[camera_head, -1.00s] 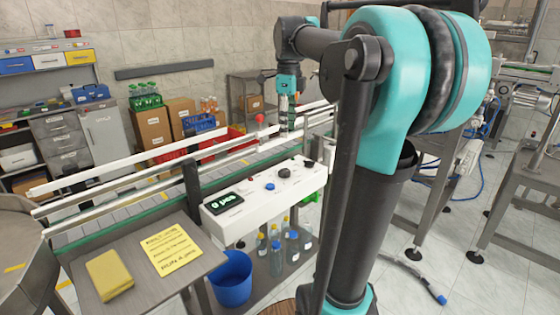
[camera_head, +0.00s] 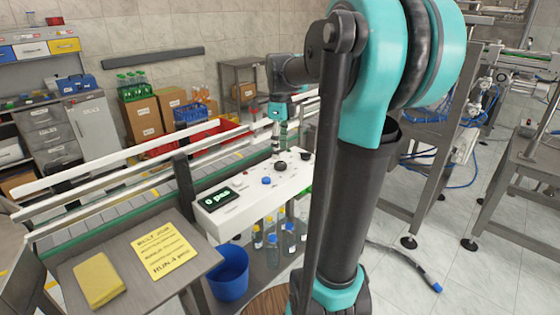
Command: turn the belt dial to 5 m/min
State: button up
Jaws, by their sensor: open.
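The white control box (camera_head: 250,190) stands at the front of the conveyor. It carries a lit display (camera_head: 219,198) reading "0 pcs", a blue knob (camera_head: 266,181), a black dial (camera_head: 280,166) and a second black knob (camera_head: 306,155) at the right end. The labels and dial marks are too small to read, so I cannot tell which setting any dial points to. My gripper (camera_head: 279,151) is open and points down just above and behind the middle black dial. I cannot tell whether the fingertips touch it.
The conveyor's white guide rails (camera_head: 100,172) run behind the box. A side table with a yellow sponge (camera_head: 98,281) and a yellow note (camera_head: 161,251) is at left. A blue bucket (camera_head: 230,272) and several bottles (camera_head: 272,242) stand below the box.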

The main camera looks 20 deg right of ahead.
aim_at(280, 163)
jog(key=shift+f, duration=2.65)
jog(key=shift+c, duration=0.4)
jog(key=c, duration=1.1)
